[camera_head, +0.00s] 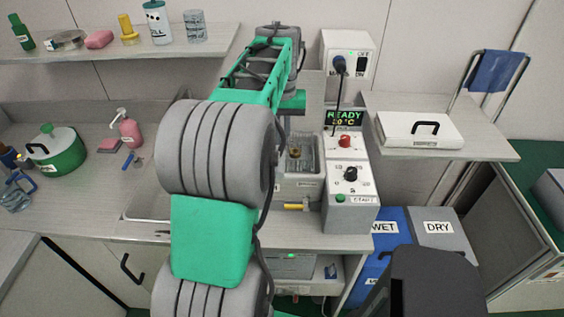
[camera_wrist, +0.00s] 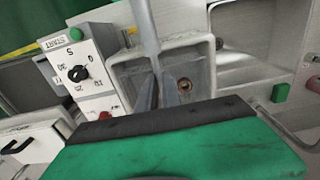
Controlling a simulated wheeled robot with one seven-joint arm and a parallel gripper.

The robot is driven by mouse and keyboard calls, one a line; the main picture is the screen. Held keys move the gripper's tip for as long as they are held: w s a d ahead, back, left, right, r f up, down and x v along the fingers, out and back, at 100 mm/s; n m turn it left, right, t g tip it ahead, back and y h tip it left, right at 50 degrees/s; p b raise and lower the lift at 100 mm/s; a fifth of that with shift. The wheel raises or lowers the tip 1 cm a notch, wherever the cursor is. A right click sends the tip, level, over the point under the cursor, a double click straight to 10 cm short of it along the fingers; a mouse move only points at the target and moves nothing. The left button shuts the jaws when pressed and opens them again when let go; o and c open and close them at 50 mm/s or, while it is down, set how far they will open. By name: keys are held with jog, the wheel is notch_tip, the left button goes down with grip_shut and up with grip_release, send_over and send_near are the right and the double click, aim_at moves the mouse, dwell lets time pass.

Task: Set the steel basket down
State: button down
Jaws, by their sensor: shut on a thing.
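My gripper (camera_wrist: 160,92) shows in the wrist view with its two dark fingertips closed around a slim grey bar (camera_wrist: 145,28), which looks like the steel basket's handle. The fingertips are over the open grey tank (camera_wrist: 202,62), and a small brown ring shows inside it. In the head view my arm hides the gripper and most of the basket. The tank (camera_head: 303,190) shows just right of the arm, with an amber-and-grey piece in its opening. I cannot tell whether the basket touches the tank floor.
The control box (camera_head: 348,178) with knob and START button stands right of the tank; its display (camera_head: 345,118) reads READY. A white lid (camera_head: 419,129) lies on the right shelf. Blue WET bin (camera_head: 383,250) and grey DRY bin (camera_head: 436,228) are below. A sink (camera_head: 148,204) is left.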

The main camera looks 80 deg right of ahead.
notch_tip(320, 180, down, 8)
jog(key=shift+r+p, duration=0.1)
jog(key=shift+p, duration=0.2)
jog(key=c, duration=1.5)
grip_release()
jog(key=shift+f, duration=0.2)
